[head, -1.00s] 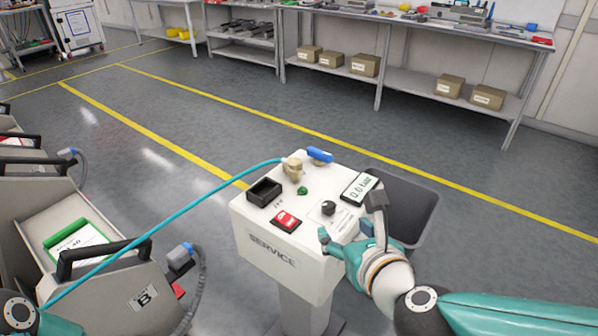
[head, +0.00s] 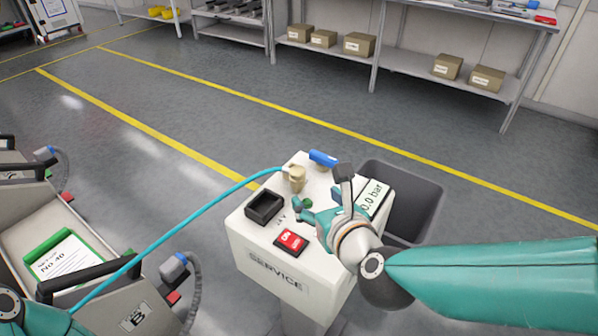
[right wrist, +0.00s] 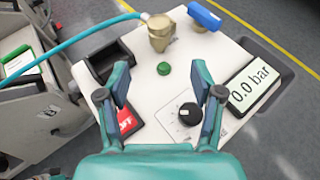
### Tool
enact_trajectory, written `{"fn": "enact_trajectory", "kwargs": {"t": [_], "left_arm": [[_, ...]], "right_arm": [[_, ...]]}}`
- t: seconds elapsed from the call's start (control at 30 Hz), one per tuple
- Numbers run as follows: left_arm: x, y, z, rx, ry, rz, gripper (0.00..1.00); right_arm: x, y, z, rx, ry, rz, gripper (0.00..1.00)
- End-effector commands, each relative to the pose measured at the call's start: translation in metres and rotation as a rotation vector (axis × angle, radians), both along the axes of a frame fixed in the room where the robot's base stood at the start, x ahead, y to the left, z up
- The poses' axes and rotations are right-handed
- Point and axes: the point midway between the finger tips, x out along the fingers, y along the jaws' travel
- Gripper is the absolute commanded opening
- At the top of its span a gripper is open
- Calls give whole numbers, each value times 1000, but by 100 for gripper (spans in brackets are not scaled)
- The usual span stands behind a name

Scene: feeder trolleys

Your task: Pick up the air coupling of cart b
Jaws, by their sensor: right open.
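A teal air hose (head: 185,232) arches from the lower left to a beige coupling (head: 297,178) on the white service stand (head: 275,255). In the right wrist view the coupling (right wrist: 160,34) stands upright near the far edge with the hose at its left side. Cart B (head: 120,318) is at the lower left; a blue-grey connector (head: 174,267) on a grey hose sits at its side. I cannot tell which one is cart b's air coupling. My right gripper (head: 320,200) is open and empty above the stand, nearer than the beige coupling. My left gripper is out of view.
The stand bears a black open box (head: 264,205), a red switch (head: 291,241), a green button (right wrist: 164,68), a black knob (right wrist: 188,113), a blue handle (head: 323,159) and a 0.0 bar display (right wrist: 250,88). A dark bin (head: 412,195) adjoins it. Floor behind is clear.

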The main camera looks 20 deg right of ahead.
Motion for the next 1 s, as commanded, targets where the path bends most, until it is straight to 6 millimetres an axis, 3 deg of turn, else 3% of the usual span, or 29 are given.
{"fn": "enact_trajectory", "kwargs": {"t": [0.07,0.3,0.63,1.0], "left_arm": [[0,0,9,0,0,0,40],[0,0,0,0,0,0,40],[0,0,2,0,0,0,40],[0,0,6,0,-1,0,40]], "right_arm": [[12,0,-5,-1,9,0,66],[54,1,-25,3,4,0,66],[76,1,-32,2,2,0,66],[115,2,-47,4,2,0,66]]}}
